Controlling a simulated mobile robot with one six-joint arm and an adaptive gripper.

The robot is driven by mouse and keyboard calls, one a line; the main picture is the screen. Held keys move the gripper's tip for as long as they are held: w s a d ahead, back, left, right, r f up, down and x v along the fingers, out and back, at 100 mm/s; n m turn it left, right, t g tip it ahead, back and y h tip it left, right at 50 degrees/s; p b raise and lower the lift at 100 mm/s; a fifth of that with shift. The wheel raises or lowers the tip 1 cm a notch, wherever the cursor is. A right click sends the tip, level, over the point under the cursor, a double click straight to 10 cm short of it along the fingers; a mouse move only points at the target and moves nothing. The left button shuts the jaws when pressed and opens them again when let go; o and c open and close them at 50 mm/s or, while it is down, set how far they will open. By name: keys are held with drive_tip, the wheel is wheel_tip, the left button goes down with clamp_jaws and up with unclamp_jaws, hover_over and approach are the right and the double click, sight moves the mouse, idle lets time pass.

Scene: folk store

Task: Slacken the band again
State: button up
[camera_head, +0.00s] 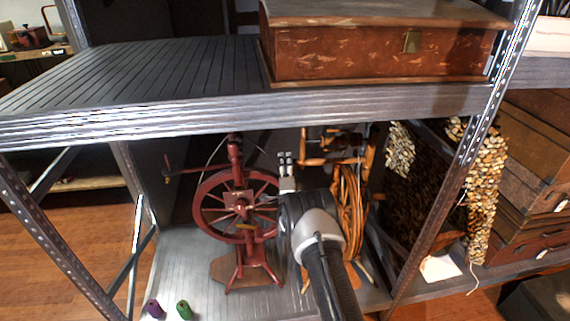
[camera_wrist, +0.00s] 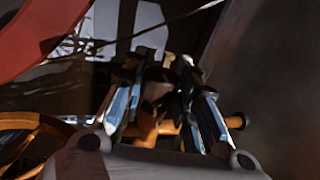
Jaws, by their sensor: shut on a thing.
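A dark red spinning wheel (camera_head: 207,210) stands on the lower shelf. An orange-brown spinning wheel (camera_head: 349,212) stands to its right, partly hidden by my arm. My gripper (camera_head: 286,158) reaches up between the two wheels. In the wrist view my gripper (camera_wrist: 160,85) is shut on a small brown wooden part (camera_wrist: 157,91), mostly hidden between the fingers. An orange wooden peg (camera_wrist: 238,122) shows just right of the fingers. A thin dark line, perhaps a band (camera_wrist: 188,16), crosses the top of the wrist view; whether it is taut or slack I cannot tell.
The upper shelf edge (camera_head: 200,115) runs close above the wheels, with a reddish wooden chest (camera_head: 345,55) on it. Metal posts (camera_head: 466,150) stand at the sides. A purple spool (camera_head: 154,308) and a green spool (camera_head: 184,310) stand at the front left.

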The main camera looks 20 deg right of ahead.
drive_tip(key=shift+c, duration=0.9)
drive_tip(key=shift+r+p, duration=0.15)
drive_tip(key=shift+p, duration=0.2)
drive_tip(key=g+y+p, duration=0.1)
drive_tip(key=g+p, duration=0.2)
drive_tip(key=shift+r+g, duration=0.15)
drive_tip(key=shift+g, duration=0.15)
drive_tip(key=g+y+p, duration=0.2)
drive_tip(key=g, duration=0.3)
drive_tip(key=shift+f+p, duration=0.2)
drive_tip(key=shift+p, duration=0.2)
drive_tip(key=o, duration=1.1)
drive_tip(key=shift+f, duration=0.1)
